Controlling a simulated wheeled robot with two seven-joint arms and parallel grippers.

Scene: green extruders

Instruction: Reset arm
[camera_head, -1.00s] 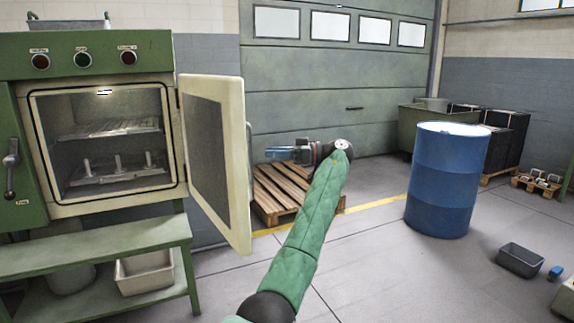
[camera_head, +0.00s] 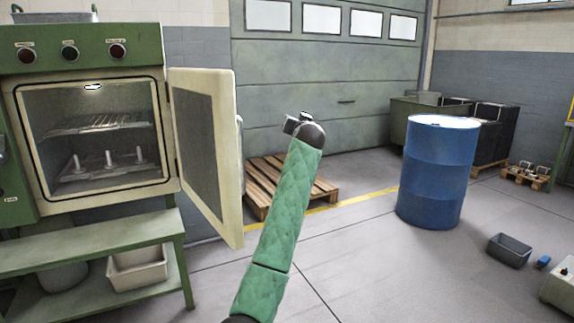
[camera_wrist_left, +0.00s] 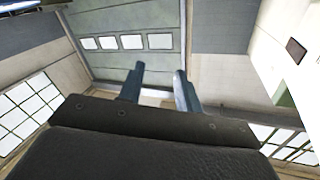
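My left arm rises from the bottom of the head view in a green quilted sleeve. Its dark wrist is at the top, and only a small part of my left gripper (camera_head: 291,125) shows beside it; the fingers are hidden there. In the left wrist view the two blue-grey fingers of my left gripper (camera_wrist_left: 159,72) stand apart with nothing between them. Beyond them are the green shutter door (camera_wrist_left: 125,58) with its window row, pale walls and side windows. My right gripper is not in view.
A green oven (camera_head: 95,62) stands at the left with its door (camera_head: 205,150) open toward the arm. A wooden pallet (camera_head: 262,188) lies behind the arm. A blue drum (camera_head: 437,170) and a grey bin (camera_head: 509,250) are at the right. The floor between is clear.

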